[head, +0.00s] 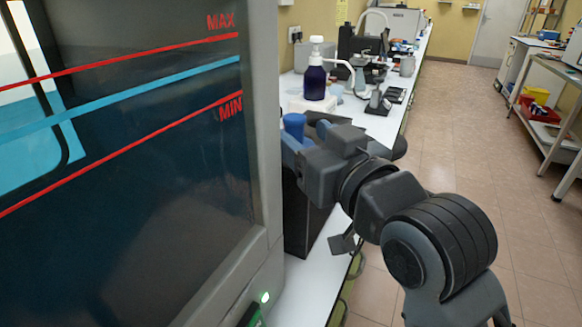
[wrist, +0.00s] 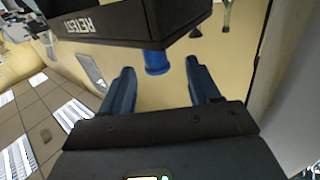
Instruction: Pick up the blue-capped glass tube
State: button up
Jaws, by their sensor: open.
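The blue cap of the glass tube (head: 294,121) shows in the head view just beyond the edge of the large tank-like panel, close to my gripper (head: 292,143). In the wrist view the blue cap (wrist: 156,63) lies between the two blue fingertips of my gripper (wrist: 160,68), with a gap on each side. My gripper is open and holds nothing. The tube's glass body is hidden behind a black box (wrist: 110,22) with white lettering that seems to read RETEST.
A large panel marked MAX and MIN (head: 140,170) fills the left of the head view, close to my gripper. A dark bottle with a white pump (head: 315,80) stands behind on the white bench (head: 420,62). The tiled floor (head: 470,130) at right is clear.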

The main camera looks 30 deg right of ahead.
aim_at(289, 125)
jog(key=shift+w+d+f, duration=0.1)
jog(key=shift+w+f, duration=0.05)
jog(key=shift+w, duration=1)
jog(key=shift+w+d+f, duration=0.1)
jog(key=shift+w, duration=1.1)
jog(key=shift+w+d+f, duration=0.1)
jog(key=shift+w+f, duration=0.05)
jog(key=shift+w, duration=1)
grip_shut()
